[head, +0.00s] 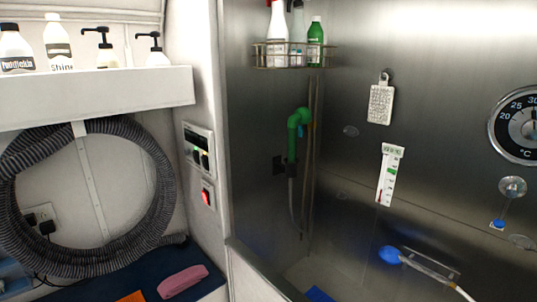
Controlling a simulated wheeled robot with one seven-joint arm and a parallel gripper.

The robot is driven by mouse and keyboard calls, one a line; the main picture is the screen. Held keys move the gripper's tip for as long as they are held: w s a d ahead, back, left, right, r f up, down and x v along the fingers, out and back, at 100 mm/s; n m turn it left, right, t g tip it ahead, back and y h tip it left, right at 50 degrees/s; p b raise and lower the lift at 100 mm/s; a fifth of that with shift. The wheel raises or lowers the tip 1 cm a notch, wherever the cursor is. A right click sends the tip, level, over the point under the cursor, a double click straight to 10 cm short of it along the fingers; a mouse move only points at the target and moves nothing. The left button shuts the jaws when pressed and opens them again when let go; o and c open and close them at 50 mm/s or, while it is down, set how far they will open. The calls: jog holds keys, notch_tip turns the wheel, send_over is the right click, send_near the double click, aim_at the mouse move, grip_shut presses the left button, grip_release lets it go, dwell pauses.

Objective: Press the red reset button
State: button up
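A small red button or switch (207,197) in a pale square plate is on the white wall post, left of the steel tub wall. Just above it, a grey panel (198,138) carries a small display and dark controls with a little green and yellow. Any lettering on the button or panel is too small to read. My gripper is not in view.
A white shelf (90,92) with several bottles juts out at left above a coiled ribbed hose (160,205). A pink item (183,281) lies on the dark blue surface below. The steel tub's rim (262,272) rises right of the post.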

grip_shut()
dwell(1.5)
